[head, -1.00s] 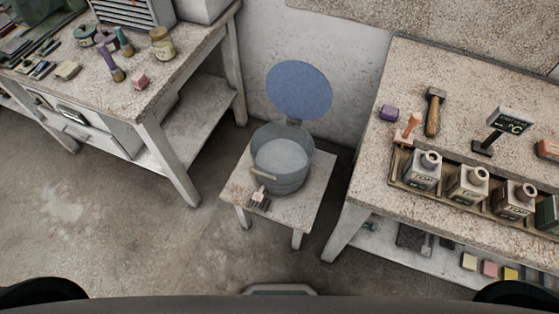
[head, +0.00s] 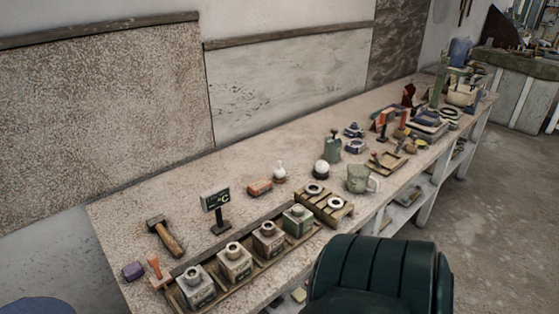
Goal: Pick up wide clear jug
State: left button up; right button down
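A wide, pale see-through jug (head: 359,179) with a handle on its right side stands upright near the front edge of the long workbench (head: 240,165), right of the wooden rack. Nothing covers it. Neither of my grippers is in view.
A wooden rack (head: 338,216) with two white rings and a tray of several square bottles (head: 235,262) stand left of the jug.

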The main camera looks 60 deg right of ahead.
aim_at(363, 182)
jog(key=z, duration=2.6)
